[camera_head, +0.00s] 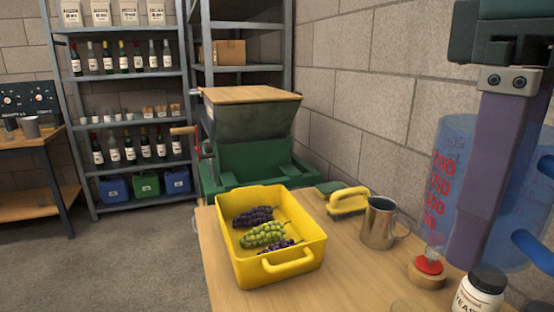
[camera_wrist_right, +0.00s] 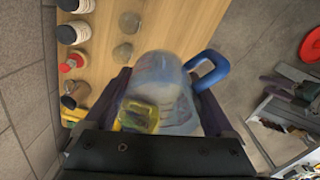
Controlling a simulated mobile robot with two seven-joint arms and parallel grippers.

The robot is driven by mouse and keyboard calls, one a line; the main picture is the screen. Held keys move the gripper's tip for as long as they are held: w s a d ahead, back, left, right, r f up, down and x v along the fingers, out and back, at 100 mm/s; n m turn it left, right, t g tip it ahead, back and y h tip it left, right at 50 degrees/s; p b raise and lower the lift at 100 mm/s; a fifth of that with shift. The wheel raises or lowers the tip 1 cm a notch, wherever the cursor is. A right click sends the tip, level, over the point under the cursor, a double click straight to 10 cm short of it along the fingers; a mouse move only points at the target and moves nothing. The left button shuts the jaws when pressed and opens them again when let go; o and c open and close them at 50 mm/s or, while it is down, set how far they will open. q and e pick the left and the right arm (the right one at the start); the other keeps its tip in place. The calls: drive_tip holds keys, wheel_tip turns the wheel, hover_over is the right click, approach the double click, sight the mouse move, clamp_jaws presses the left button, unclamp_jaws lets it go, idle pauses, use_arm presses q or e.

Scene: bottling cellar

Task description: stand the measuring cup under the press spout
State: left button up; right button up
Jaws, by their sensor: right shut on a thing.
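The measuring cup (camera_head: 446,172) is clear blue plastic with red numbers and a blue handle. It is at the right of the head view, close to the camera, partly hidden by my right gripper (camera_head: 472,250). In the right wrist view the cup (camera_wrist_right: 163,75) sits between the two fingers, its blue handle (camera_wrist_right: 208,72) to the right. My right gripper is shut on it. A green machine with a wooden-topped hopper (camera_head: 250,118) and a crank stands beyond the table; I cannot make out a spout on it. My left gripper is not in view.
On the wooden table (camera_head: 350,275) stand a yellow crate (camera_head: 228,262) of grapes, a brush (camera_head: 348,203), a metal jug (camera_head: 379,225), a red-topped stopper (camera_head: 429,266) and a yeast jar (camera_head: 478,292). A block wall borders the right. Bottle shelves (camera_head: 128,73) stand behind; floor is free left.

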drive_tip(key=s+d+r+m+p, duration=0.1)
drive_tip(key=s+r+m+p, duration=0.1)
drive_tip(key=r+p, duration=1.9)
drive_tip(key=s+d+r+m+p, duration=0.1)
drive_tip(key=s+r+m+p, duration=0.2)
drive_tip(key=r+p, duration=1.8)
drive_tip(key=shift+s+d+r+m, duration=0.25)
drive_tip(key=shift+r+m, duration=0.3)
drive_tip(key=shift+m, duration=0.55)
drive_tip(key=shift+f, duration=0.2)
